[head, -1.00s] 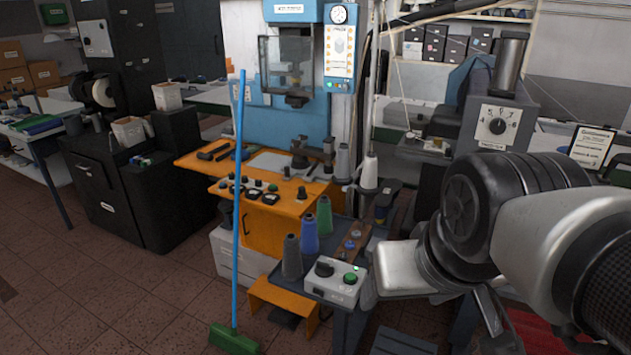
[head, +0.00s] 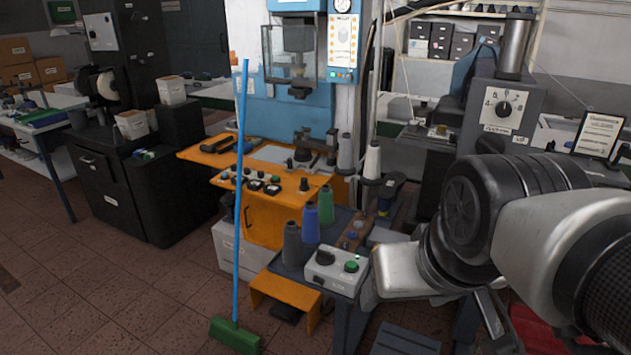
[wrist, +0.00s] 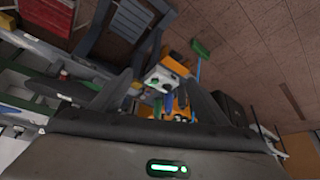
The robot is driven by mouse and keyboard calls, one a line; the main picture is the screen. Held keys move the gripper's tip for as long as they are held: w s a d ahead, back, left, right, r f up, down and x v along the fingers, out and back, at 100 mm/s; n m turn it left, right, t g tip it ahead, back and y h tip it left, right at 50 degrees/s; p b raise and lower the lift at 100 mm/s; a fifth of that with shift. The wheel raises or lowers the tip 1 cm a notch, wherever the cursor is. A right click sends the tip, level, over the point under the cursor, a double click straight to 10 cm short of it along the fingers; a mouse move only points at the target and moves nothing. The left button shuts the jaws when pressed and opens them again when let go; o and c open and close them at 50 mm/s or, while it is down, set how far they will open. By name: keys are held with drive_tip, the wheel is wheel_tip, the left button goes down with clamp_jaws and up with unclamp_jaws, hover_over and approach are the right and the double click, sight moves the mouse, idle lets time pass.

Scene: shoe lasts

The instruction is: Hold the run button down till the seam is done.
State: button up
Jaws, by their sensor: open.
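A pale grey control box (head: 335,271) stands on the front of a dark stand, with a round green button (head: 351,266) and a black knob (head: 325,258) on top. No finger touches the green button. In the wrist view the box (wrist: 167,81) shows small beyond my gripper (wrist: 155,90), whose two fingers are spread apart with nothing between them. In the head view my arm comes in from the right, and its silver wrist part overlaps the view just right of the box. The fingertips are hard to make out there. The seam is not visible.
A blue-handled broom (head: 240,180) stands upright to the left. An orange machine table (head: 265,190) lies behind. Floor at the front left is open.

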drive_tip(key=shift+w+a, duration=0.1)
drive_tip(key=shift+a, duration=0.05)
drive_tip(key=shift+c, duration=0.6)
clamp_jaws()
idle(0.9)
